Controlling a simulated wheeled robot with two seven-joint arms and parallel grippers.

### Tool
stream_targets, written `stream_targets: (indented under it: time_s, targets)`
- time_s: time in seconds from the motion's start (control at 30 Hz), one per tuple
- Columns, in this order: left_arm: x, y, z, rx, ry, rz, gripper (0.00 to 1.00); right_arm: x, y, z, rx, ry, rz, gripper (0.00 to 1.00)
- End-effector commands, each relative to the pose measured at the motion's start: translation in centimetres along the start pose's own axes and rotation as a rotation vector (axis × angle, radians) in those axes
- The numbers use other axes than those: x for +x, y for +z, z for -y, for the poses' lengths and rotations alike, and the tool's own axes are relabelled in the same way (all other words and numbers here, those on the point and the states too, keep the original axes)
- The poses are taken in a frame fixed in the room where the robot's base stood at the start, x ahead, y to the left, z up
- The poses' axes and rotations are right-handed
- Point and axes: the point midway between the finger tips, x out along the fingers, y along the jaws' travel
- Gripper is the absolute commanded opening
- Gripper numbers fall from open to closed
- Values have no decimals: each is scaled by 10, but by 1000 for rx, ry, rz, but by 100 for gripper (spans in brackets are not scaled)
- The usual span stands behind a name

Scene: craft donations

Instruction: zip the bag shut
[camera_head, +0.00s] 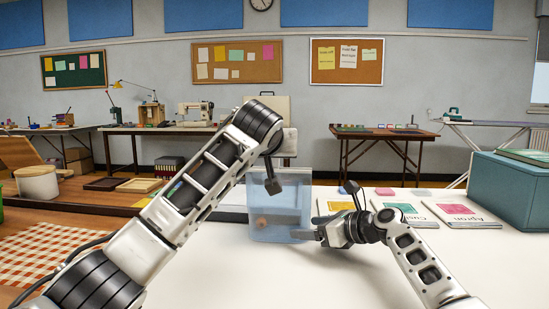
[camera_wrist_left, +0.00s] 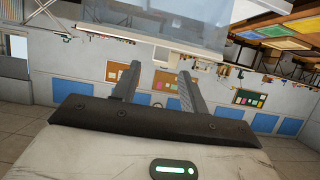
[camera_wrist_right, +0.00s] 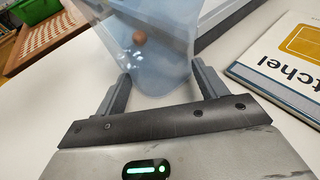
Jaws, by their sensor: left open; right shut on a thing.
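A translucent pale blue bag (camera_head: 285,215) stands on the white table, with a small round brown thing (camera_head: 262,222) inside its lower part. The bag also shows in the right wrist view (camera_wrist_right: 165,50) and as a blurred pale sheet in the left wrist view (camera_wrist_left: 150,20). My right gripper (camera_head: 308,236) is low at the bag's right side and shut on the bag, with bag film between its fingers (camera_wrist_right: 160,85). My left gripper (camera_wrist_left: 157,80) is open and empty; my left arm reaches over in front of the bag's upper part. I cannot make out the zip or its slider.
On the white table (camera_head: 350,275), several booklets with coloured labels lie to the right, including a pink-labelled one (camera_head: 461,212). A teal box (camera_head: 512,190) stands at the right edge. A red checked cloth (camera_head: 45,255) lies at the left. The front middle is clear.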

Motion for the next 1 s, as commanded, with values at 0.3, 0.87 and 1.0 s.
stream_targets:
  time_s: [0.3, 0.87, 1.0]
  targets:
    - [44, -1, -1, -1, 1, 1, 44, -2, 1, 5, 1, -16, 5, 58]
    - [60, 0, 0, -1, 3, -1, 44, -2, 1, 5, 1, -16, 5, 58]
    - [60, 0, 0, -1, 3, -1, 19, -2, 1, 5, 1, -16, 5, 58]
